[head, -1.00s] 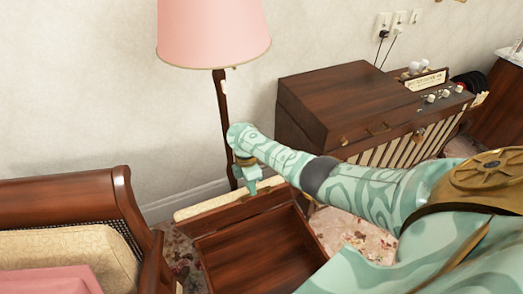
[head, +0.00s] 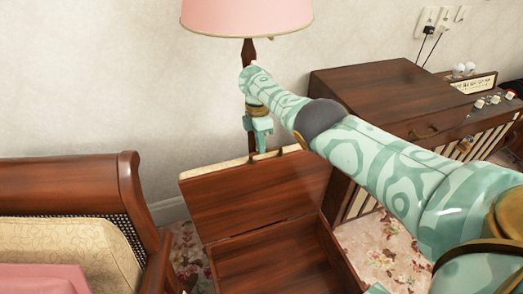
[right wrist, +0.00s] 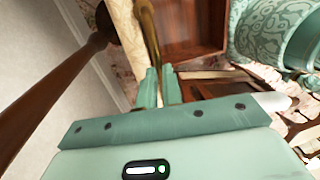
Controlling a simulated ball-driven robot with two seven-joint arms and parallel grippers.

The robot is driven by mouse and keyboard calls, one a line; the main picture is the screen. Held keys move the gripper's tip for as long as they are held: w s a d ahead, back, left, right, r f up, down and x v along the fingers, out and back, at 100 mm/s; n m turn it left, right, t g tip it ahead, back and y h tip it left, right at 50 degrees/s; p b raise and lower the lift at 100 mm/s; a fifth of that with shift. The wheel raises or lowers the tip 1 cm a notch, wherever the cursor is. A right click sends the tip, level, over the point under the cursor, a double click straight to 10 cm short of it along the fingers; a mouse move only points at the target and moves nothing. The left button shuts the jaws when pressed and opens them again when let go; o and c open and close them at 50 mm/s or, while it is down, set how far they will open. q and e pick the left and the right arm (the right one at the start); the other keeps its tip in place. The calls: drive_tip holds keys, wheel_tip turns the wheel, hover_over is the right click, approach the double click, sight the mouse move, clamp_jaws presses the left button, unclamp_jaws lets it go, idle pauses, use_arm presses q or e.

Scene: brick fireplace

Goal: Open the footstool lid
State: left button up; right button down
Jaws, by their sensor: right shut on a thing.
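The footstool has a dark wooden box (head: 275,265), open at the top and empty where I see into it. Its lid (head: 250,192) is raised and leans back, its wooden inner face towards me. A thin cream strip of padding shows along the lid's top edge. My right gripper (head: 258,148) is at this top edge, shut on the lid. In the right wrist view, the fingertips (right wrist: 159,85) meet a narrow brown edge, with the cream padding (right wrist: 126,38) beside it and the box interior (right wrist: 192,28) beyond. My left gripper is not in view.
A wooden armchair (head: 75,180) with cream and pink cushions stands at left. A pink-shaded lamp (head: 247,15) stands behind the lid, its pole close to my gripper. A wooden cabinet (head: 375,92) stands at right, behind my arm. Floral carpet (head: 390,250) shows beside the box.

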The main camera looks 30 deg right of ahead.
sight(260, 163)
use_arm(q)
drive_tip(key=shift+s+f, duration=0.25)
use_arm(e)
drive_tip(key=shift+s+a+f+g, duration=0.15)
drive_tip(key=shift+s+a+f, duration=0.2)
drive_tip(key=shift+f, duration=0.45)
drive_tip(key=shift+s+a+f+g, duration=0.15)
drive_tip(key=shift+s+f, duration=0.25)
drive_tip(key=shift+f, duration=0.35)
drive_tip(key=c, duration=1.6)
unclamp_jaws()
drive_tip(key=shift+w+f, duration=0.15)
drive_tip(key=shift+w, duration=0.05)
drive_tip(key=shift+o, duration=0.5)
drive_tip(key=shift+w+d+f, duration=0.1)
drive_tip(key=shift+w+f, duration=0.1)
drive_tip(key=shift+w, duration=0.15)
drive_tip(key=shift+r, duration=0.1)
drive_tip(key=shift+s+d+r, duration=0.15)
drive_tip(key=shift+r, duration=0.1)
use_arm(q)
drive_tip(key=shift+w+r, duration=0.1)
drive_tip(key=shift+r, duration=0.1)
use_arm(e)
drive_tip(key=shift+d, duration=0.1)
drive_tip(key=shift+r, duration=0.1)
